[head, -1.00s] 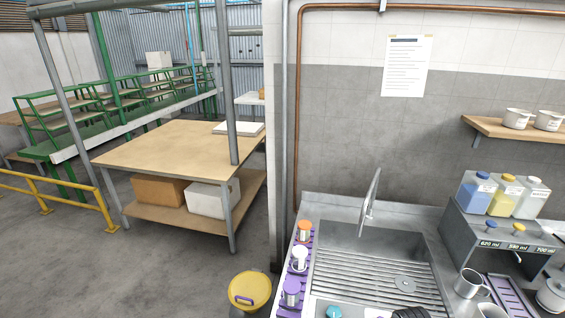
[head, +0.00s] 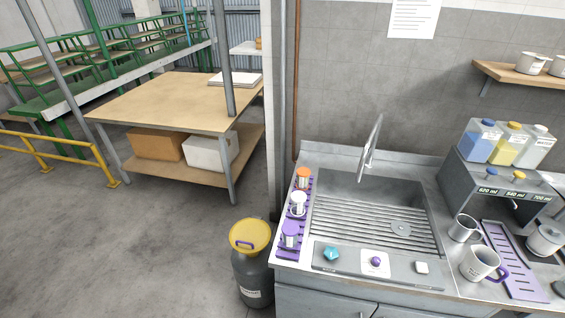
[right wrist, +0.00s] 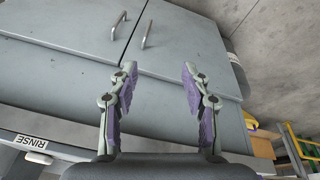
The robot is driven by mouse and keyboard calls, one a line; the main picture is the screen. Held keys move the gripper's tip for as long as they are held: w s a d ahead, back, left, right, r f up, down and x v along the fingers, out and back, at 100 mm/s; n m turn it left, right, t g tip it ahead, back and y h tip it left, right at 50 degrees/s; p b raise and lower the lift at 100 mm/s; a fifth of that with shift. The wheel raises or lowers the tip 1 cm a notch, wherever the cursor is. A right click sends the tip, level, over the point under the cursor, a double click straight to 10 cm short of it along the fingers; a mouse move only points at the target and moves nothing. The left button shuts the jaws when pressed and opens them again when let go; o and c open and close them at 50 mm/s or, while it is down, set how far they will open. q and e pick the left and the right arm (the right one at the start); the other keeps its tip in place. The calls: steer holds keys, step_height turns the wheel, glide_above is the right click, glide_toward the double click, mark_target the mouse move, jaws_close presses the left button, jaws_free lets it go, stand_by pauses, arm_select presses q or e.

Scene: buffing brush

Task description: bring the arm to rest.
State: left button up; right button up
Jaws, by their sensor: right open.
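My right gripper (right wrist: 156,92) is open and empty in the right wrist view, its two purple-padded fingers apart. Grey cabinet doors with bar handles (right wrist: 147,34) lie beyond the fingers, and nothing is between them. Neither gripper shows in the head view now. A steel sink (head: 375,215) with a tap is in the middle right of the head view. Several brushes with orange, white and purple tops stand on a purple rack (head: 292,240) at the sink's left. A teal item (head: 331,254) and a purple knob (head: 375,261) sit on the front ledge.
A dispenser stand (head: 500,190) holds blue, yellow and white bottles. A yellow-lidded bin (head: 250,235) stands left of the counter. The floor (head: 130,250) at left is clear.

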steer(key=s+d+f+b, duration=0.15)
steer(key=s+f, duration=0.25)
steer(key=f, duration=0.7)
steer(key=s+f+b, duration=0.3)
steer(key=s+f, duration=0.1)
steer(key=f, duration=0.7)
steer(key=s+f+g+b, duration=0.1)
steer(key=s+f+b, duration=0.2)
steer(key=s+f, duration=0.9)
steer(key=shift+s+d+g, duration=0.25)
steer(key=shift+s+g, duration=0.05)
steer(key=shift+s, duration=0.6)
